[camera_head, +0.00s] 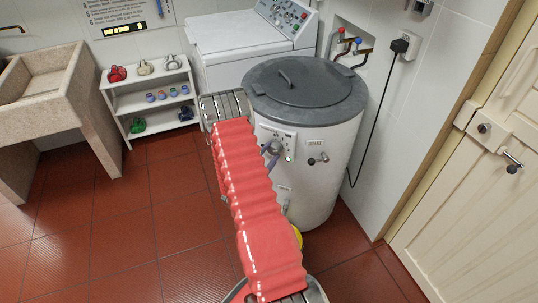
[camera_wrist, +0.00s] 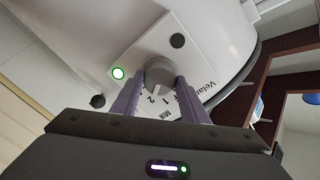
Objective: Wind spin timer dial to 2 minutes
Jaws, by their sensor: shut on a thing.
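The spin timer dial, a grey round knob (camera_wrist: 160,72), sits on the white panel of the spin dryer in the wrist view. My gripper (camera_wrist: 158,84) is shut on it, one purple-grey finger at each side. In the head view, the spin dryer (camera_head: 333,135) is a white drum with a grey lid (camera_head: 325,88). The tips of my gripper (camera_head: 270,154) reach its front panel, with the dial partly hidden.
A brake lever (camera_head: 318,160) is right of the panel. A white washing machine (camera_head: 240,45), a small shelf (camera_head: 150,95) and a stone sink (camera_head: 55,95) stand behind and left. Red floor (camera_head: 345,270) is free at front right.

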